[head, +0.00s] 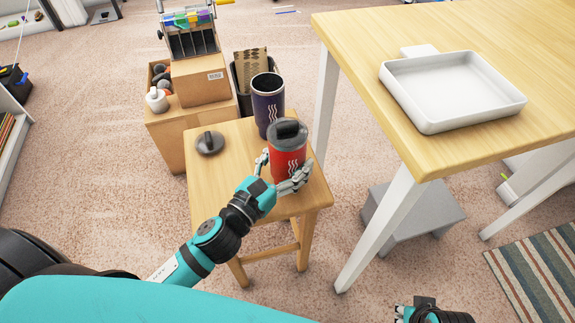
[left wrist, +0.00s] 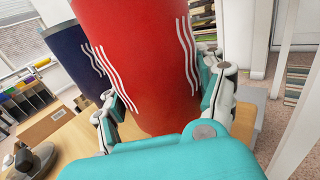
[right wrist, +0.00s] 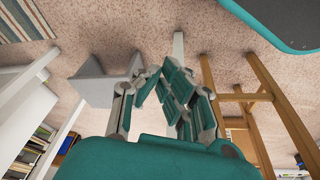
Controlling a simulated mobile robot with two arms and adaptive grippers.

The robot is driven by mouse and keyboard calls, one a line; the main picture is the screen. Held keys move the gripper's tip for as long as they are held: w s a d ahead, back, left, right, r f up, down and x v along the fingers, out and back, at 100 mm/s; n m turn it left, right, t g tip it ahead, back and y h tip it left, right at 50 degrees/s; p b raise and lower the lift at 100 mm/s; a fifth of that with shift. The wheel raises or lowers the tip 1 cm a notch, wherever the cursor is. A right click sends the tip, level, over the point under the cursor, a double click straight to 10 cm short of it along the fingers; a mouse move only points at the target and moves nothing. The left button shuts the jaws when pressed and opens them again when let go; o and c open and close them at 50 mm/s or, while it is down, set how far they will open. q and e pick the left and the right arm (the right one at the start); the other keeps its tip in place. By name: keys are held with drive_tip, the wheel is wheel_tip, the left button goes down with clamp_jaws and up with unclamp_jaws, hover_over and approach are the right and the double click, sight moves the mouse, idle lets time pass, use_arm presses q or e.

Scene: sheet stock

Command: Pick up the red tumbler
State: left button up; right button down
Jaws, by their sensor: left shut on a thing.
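The red tumbler (head: 289,160) has a dark grey lid and white wavy lines. It stands upright over the front right of the small wooden stool (head: 222,170). My left gripper (head: 279,177) is shut on its lower body, one finger on each side. The red tumbler fills the middle of the left wrist view (left wrist: 140,60) between the fingers. Its base is hidden, so I cannot tell whether it touches the stool. My right gripper (right wrist: 160,78) looks shut and empty, low above the floor. Only part of it shows at the bottom of the head view.
A dark blue tumbler (head: 267,107) stands close behind the red one. A loose dark lid (head: 210,143) lies on the stool at left. A wooden table (head: 420,50) with a white tray (head: 450,92) is at right. Boxes (head: 200,78) stand behind the stool.

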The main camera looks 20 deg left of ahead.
use_arm(q)
drive_tip(key=c, duration=0.4)
drive_tip(key=shift+c, duration=0.8)
drive_tip(key=shift+r, duration=0.25)
